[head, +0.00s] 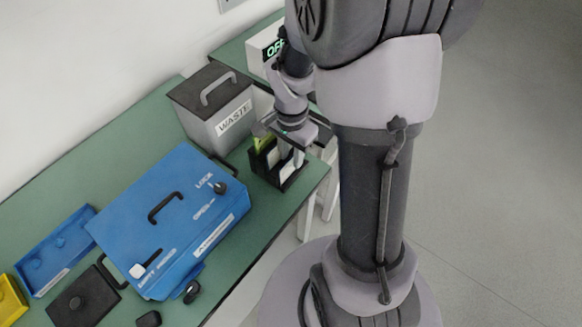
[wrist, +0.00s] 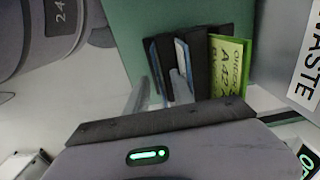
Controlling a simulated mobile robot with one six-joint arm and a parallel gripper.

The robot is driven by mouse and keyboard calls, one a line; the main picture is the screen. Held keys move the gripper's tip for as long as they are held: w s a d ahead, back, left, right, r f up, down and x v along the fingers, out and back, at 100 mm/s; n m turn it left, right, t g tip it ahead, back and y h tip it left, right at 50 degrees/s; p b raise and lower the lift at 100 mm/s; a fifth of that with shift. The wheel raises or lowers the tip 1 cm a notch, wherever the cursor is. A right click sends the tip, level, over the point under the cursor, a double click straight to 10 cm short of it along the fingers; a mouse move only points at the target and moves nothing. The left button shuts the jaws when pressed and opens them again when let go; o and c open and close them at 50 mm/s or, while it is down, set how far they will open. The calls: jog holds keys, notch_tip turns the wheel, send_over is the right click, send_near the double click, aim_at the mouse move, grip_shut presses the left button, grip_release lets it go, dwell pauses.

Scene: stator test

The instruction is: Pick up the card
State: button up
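A black card holder (head: 268,172) stands near the right end of the green table. In the wrist view, the holder (wrist: 215,38) has dark dividers. A yellow-green card (wrist: 228,68) with handwritten black text, partly readable as "A 422", stands upright at its right side. Narrow blue and white edges show in slots further left. In the head view the yellow-green card (head: 263,142) is partly hidden by my arm. My gripper (head: 291,155) points down at the holder. Its pale fingers (wrist: 160,90) look apart, left of the yellow-green card; whether they touch anything is unclear.
A grey bin marked WASTE (head: 222,108) stands behind the holder. A blue case (head: 165,220) with handle and LOCK/OPEN knob lies to its left. Blue (head: 62,250) and yellow (head: 10,300) trays lie further left. A box with a green OFF display (head: 268,48) stands behind.

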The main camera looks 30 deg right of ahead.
grip_shut()
dwell(1.4)
